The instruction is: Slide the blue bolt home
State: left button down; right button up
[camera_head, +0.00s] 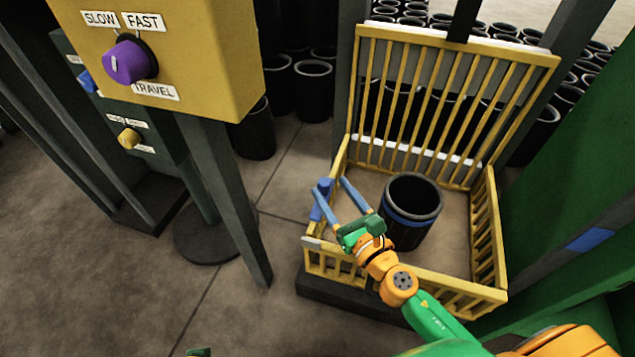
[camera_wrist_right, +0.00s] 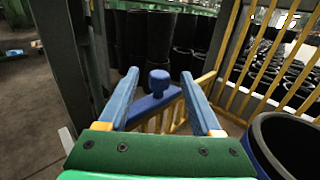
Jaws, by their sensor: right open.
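The blue bolt (camera_head: 324,189) sits at the left side of a yellow barred cage (camera_head: 489,235). In the right wrist view the bolt shows a round knob (camera_wrist_right: 159,80) on a blue bar that runs along the top of the yellow rail. My right gripper (camera_head: 332,184) is open above the cage's left front corner. In the wrist view its two blue fingers (camera_wrist_right: 160,76) stand either side of the knob, apart from it as far as I can tell. Part of the bolt is hidden behind a finger in the head view.
A black rubber sleeve (camera_head: 412,205) with a blue band stands inside the cage. A yellow control box (camera_head: 190,60) with a purple knob (camera_head: 130,62) is on a post at upper left. Dark sleeves stand behind. A green machine panel (camera_head: 575,170) is at right.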

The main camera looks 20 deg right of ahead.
aim_at(321, 180)
jog(key=shift+f+b, duration=0.35)
jog(key=shift+f, duration=0.45)
jog(key=shift+w+r, duration=0.1)
jog(key=shift+w, duration=0.2)
jog(key=w, duration=0.2)
jog(key=w+a, duration=0.1)
jog(key=w, duration=0.2)
jog(key=shift+w, duration=0.1)
jog(key=shift+w+a, duration=0.2)
jog(key=shift+w, duration=0.45)
grip_shut()
pick_arm(q)
notch_tip(321, 180, up, 2)
jog(key=shift+d+r, duration=0.1)
